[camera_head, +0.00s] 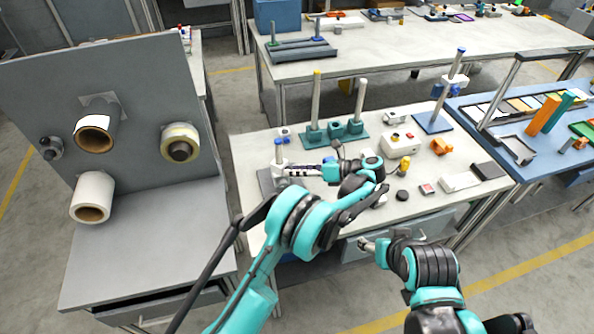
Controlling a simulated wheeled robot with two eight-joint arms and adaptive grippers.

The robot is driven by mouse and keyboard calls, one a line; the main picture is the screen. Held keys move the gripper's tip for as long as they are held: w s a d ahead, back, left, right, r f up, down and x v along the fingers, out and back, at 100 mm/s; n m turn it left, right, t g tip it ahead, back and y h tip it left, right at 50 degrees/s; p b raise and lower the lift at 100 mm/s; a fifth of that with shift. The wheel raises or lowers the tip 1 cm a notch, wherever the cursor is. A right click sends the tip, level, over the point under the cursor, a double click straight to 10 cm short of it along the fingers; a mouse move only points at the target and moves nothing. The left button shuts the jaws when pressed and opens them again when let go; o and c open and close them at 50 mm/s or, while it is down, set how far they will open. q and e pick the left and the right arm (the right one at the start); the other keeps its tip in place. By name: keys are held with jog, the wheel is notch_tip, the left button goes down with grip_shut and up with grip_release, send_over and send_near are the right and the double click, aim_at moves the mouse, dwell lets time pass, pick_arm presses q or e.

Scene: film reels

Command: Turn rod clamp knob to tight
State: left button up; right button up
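A short upright rod with a blue cap (279,142) stands on a dark grey base (266,183) at the left end of the near workbench. My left gripper (288,171) reaches in from the right, low beside this rod, pointing left. The clamp and knob there are small and partly hidden by the gripper; I cannot tell which way the knob is turned or whether the fingers touch it. The finger gap is too small to judge. A taller rod stand with a blue clamp (437,90) stands at the back right. My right gripper (367,245) is at the bench's front edge, its fingers unclear.
Two rods on green bases (313,133) stand behind my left forearm. A white box with a red button (399,144), a yellow item (405,163) and a black disc (402,195) lie to the right. A grey panel (140,75) with rolls stands at left.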

pick_arm(q)
jog(key=v, duration=1.2)
